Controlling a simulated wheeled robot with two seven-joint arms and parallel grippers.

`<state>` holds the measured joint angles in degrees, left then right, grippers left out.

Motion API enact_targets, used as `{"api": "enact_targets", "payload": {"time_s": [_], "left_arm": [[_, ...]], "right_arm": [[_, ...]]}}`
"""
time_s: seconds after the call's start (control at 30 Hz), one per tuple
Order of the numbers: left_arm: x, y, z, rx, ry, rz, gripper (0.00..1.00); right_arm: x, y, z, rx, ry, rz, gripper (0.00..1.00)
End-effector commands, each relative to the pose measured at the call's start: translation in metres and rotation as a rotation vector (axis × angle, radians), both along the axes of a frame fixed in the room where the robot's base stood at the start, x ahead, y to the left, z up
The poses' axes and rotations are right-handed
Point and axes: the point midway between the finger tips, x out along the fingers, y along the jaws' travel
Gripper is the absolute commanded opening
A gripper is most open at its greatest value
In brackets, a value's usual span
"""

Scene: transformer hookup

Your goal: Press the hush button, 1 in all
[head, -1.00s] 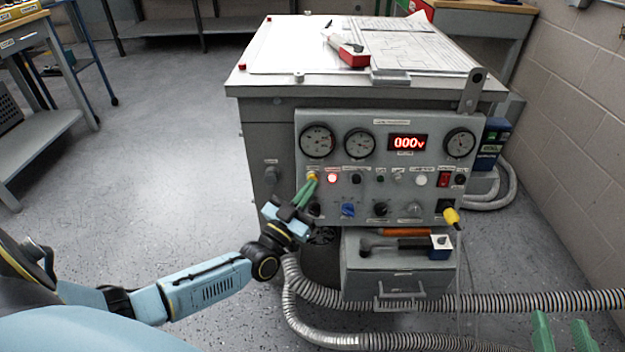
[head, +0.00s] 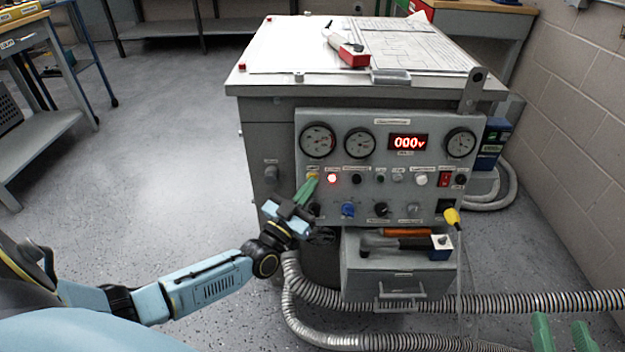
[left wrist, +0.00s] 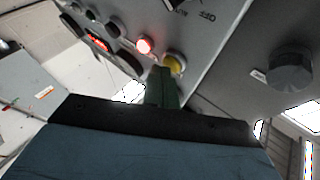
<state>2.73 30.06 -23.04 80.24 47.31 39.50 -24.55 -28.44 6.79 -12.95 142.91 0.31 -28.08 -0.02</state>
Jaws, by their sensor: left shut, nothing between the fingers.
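A yellow button (head: 313,175) sits at the left end of the control row on the grey panel (head: 345,118). Its label is too small to read, so I cannot tell whether it is the hush button. My left gripper (head: 311,182) is shut and empty, its green fingertips at the button's lower edge. The left wrist view shows the yellow button (left wrist: 176,65) partly hidden behind the green fingers (left wrist: 164,82); I cannot tell whether they touch. My right gripper (head: 562,335) is at the bottom right, its green fingers apart and empty, far from the panel.
A lit red lamp (head: 332,179) is just right of the yellow button. A blue knob (head: 348,210) and black knobs sit below. A yellow-ended plug (head: 451,216) juts out at the panel's right. An open drawer (head: 398,280) holds tools, and ribbed hoses (head: 500,303) run below.

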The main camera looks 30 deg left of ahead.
Motion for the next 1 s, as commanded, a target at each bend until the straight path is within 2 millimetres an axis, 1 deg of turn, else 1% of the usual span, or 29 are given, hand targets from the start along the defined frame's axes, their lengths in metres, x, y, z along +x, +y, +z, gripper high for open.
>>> {"api": "enact_targets", "payload": {"time_s": [0.2,0.5,0.83,1.0], "left_arm": [[-0.001,0.0,0.001,0.0,0.001,0.001,0.0],[-0.013,-0.007,0.004,-0.001,0.001,0.001,0.0],[-0.015,-0.008,0.003,0.0,0.0,0.001,0.0],[-0.024,-0.015,0.007,-0.003,0.003,0.0,0.0]], "right_arm": [[0.0,0.0,0.002,0.0,0.0,0.0,0.36],[0.0,0.0,0.016,0.0,0.0,0.0,0.36],[0.0,0.0,0.015,0.0,0.0,0.0,0.36],[0.0,0.0,0.027,0.0,0.0,0.0,0.36]]}}
